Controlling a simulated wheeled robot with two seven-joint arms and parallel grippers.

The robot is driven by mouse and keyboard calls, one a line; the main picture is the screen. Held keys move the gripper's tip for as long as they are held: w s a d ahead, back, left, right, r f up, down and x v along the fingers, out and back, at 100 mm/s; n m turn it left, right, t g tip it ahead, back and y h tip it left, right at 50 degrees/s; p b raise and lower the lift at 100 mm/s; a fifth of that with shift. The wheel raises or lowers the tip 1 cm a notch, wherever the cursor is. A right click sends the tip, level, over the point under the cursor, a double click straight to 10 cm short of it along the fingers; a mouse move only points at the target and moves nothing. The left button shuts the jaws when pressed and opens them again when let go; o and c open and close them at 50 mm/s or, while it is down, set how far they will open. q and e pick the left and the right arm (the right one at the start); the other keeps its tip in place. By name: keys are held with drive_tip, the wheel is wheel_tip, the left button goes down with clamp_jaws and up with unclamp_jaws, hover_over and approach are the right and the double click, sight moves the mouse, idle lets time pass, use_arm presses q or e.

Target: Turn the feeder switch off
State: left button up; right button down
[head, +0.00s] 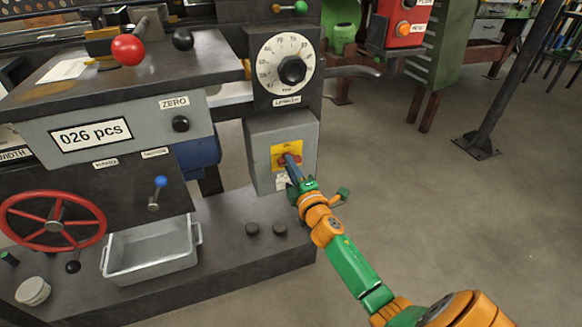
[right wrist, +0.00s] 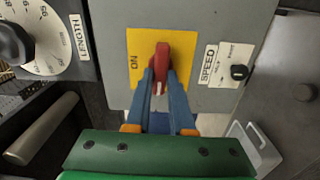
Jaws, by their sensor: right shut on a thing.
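The feeder switch is a red knob (right wrist: 162,58) on a yellow plate (right wrist: 138,88), set in the front of a grey box; the plate also shows in the head view (head: 276,151). "ON" is printed on the plate, left of the knob in the right wrist view. My right gripper (right wrist: 163,72) is shut on the red knob, with one blue finger on each side of it. In the head view my right gripper (head: 290,162) reaches the box from the lower right and hides part of the knob. My left gripper is not in view.
A white dial (head: 285,62) sits above the box. A small "SPEED" plate (right wrist: 227,65) is beside the switch. A red handwheel (head: 54,221) and grey metal tray (head: 150,254) are at left. The floor (head: 440,190) at right is mostly clear around a dark post (head: 503,85).

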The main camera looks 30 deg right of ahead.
drive_tip(key=shift+n, duration=0.3)
idle(0.4)
drive_tip(key=c, duration=0.8)
unclamp_jaws()
drive_tip(key=v, duration=0.7)
drive_tip(key=shift+s+p, duration=0.1)
drive_tip(key=shift+p, duration=0.25)
